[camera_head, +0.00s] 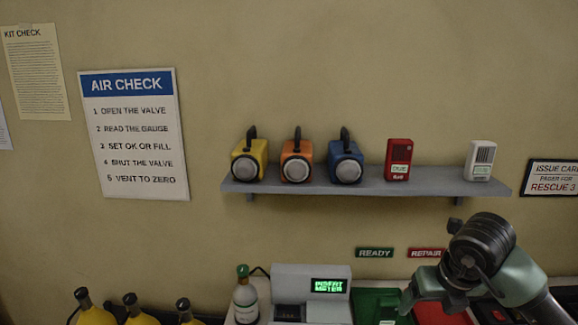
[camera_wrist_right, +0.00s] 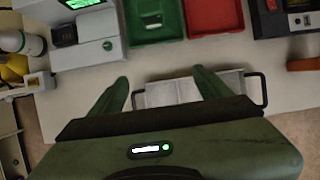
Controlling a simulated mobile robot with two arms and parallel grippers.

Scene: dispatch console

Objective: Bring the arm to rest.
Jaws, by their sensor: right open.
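My right arm comes in at the lower right of the head view, dark and grey-green, with its wrist in front of the counter. My right gripper shows best in the right wrist view (camera_wrist_right: 161,76), where its two green fingers are spread apart with nothing held between them. Beyond and below the fingers, a light metal tray (camera_wrist_right: 178,92) with dark handles lies on the counter, apart from them as far as I can tell. My left gripper is in neither view.
A white console (camera_head: 311,283) with a green display stands on the counter, beside a bottle (camera_head: 246,300). A green tray (camera_head: 375,300) and a red tray (camera_wrist_right: 213,16) sit to its right. A wall shelf (camera_head: 366,187) holds lamps and pagers. Yellow cylinders (camera_head: 95,313) stand lower left.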

